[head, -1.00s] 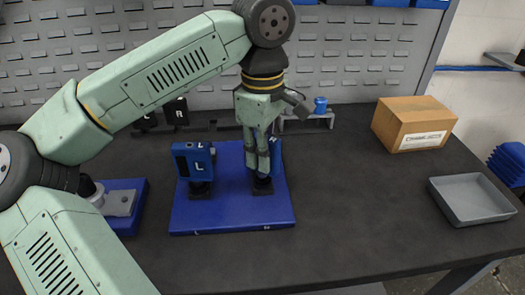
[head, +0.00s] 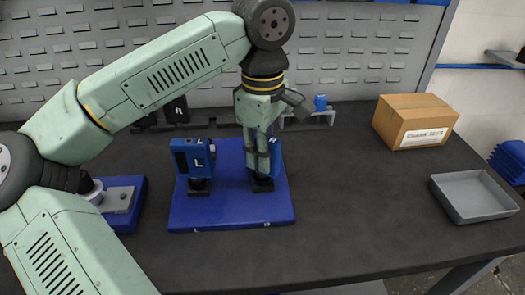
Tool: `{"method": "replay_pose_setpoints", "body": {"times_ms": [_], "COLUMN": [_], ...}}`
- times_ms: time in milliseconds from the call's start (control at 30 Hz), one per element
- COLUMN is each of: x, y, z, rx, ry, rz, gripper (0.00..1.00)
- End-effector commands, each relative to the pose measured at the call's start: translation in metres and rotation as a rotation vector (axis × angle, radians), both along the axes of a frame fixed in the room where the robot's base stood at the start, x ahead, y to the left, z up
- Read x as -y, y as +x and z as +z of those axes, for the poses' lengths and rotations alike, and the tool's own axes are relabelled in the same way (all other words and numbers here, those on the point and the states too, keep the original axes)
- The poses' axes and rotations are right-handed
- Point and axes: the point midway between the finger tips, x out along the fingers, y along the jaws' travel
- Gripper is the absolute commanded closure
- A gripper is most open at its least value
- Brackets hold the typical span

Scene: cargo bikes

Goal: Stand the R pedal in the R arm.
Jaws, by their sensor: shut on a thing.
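My gripper (head: 263,165) points down over the right side of the blue base plate (head: 232,213). It is shut on a blue piece, which I take to be the R pedal (head: 277,150); it shows only at the right of the fingers, which hide most of it. The pedal is roughly upright, directly above a black foot (head: 262,185) on the plate, which I take to be the R arm. I cannot tell how deep the pedal sits in it. A blue pedal marked L (head: 194,157) stands upright in the left black foot (head: 199,188).
A black block marked R (head: 176,110) stands behind the plate. A grey bracket with a small blue piece (head: 320,103) is at the back. A cardboard box (head: 414,121) and an empty grey tray (head: 473,199) are at right. A blue fixture (head: 124,218) is at left. The table's middle right is clear.

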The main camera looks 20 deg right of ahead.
Motion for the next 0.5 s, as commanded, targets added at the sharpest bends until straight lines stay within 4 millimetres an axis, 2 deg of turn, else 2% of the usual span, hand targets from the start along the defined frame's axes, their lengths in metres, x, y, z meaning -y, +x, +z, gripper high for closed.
{"method": "replay_pose_setpoints", "body": {"times_ms": [200,233,500], "x": [0.0,0.0,0.0], "y": [0.0,0.0,0.0], "z": [0.0,0.0,0.0], "rx": [0.0,0.0,0.0], "ry": [0.0,0.0,0.0], "rz": [0.0,0.0,0.0], "gripper": [1.0,0.8,0.62]}}
